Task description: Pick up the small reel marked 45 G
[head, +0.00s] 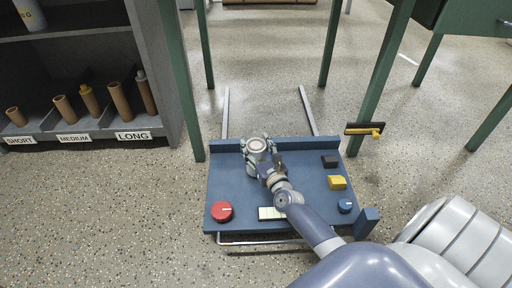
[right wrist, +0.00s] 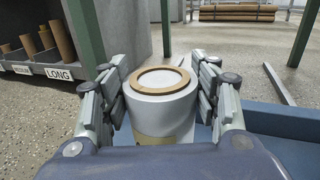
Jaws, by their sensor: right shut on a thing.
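A small white reel with a brown cardboard core ring on top stands upright between the fingers of my right gripper in the right wrist view (right wrist: 163,105). A tan band shows low on its front, but no marking is readable. In the head view the reel (head: 257,145) is over the far part of a blue tray (head: 232,190). My right gripper (right wrist: 165,100) is shut on the reel from both sides; it also shows in the head view (head: 260,152). I cannot tell whether the reel's base touches the tray. My left gripper is not in view.
The blue tray also carries a red knob (head: 221,211), a yellow block (head: 336,183), a dark block (head: 329,161) and a blue knob (head: 345,206). Green table legs (head: 182,80) stand behind. A shelf (head: 80,130) at left holds brown tubes in bins labelled SHORT, MEDIUM and LONG.

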